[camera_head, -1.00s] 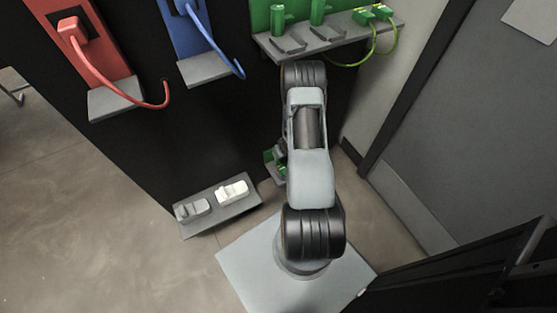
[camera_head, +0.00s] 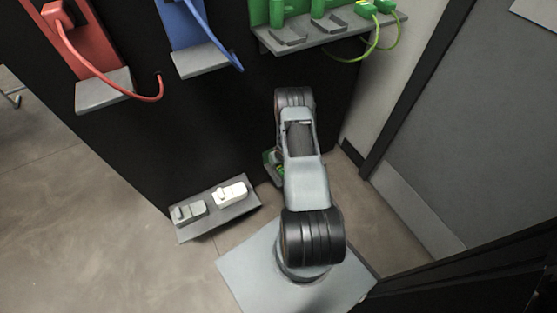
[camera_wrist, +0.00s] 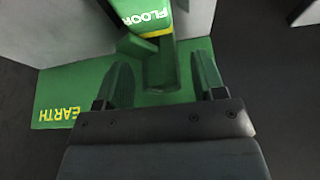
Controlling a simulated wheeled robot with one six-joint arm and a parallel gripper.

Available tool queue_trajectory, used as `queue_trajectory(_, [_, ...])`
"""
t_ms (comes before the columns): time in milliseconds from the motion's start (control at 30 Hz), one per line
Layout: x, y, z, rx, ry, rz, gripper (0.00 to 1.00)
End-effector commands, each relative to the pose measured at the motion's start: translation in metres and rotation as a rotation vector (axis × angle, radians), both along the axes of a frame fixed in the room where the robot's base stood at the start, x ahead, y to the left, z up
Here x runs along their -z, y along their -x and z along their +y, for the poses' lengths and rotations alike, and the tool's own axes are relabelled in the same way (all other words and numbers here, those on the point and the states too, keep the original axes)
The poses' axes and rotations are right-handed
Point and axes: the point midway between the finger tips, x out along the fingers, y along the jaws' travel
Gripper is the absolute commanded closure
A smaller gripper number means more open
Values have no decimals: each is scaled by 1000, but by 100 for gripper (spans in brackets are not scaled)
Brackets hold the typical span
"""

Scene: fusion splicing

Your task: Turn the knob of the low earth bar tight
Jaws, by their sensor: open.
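The low earth bar (camera_wrist: 60,88) is a green panel with yellow EARTH lettering in the wrist view. Below the label, a green upright part (camera_wrist: 160,68), which looks like the knob, lies between my fingers. My gripper (camera_wrist: 163,68) is open around it, with a gap showing on both sides; I cannot tell whether either finger touches. In the head view, only a bit of the low green bar (camera_head: 269,165) shows beside my arm, which hides the rest and my gripper.
A low grey shelf (camera_head: 220,215) with two small blocks, one grey and one white, is left of my arm. Above are red (camera_head: 85,40), blue (camera_head: 188,30) and green (camera_head: 270,12) panels with shelves and cables. A grey door (camera_head: 470,130) stands at the right.

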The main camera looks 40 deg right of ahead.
Motion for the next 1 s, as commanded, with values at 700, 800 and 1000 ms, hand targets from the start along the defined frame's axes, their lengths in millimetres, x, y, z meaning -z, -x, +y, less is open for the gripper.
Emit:
queue_trajectory(700, [0,0,0,5,0,0,86])
queue_trajectory(800, [3,-1,0,38,1,-2,86])
queue_trajectory(1000, [5,-2,1,160,2,-4,86])
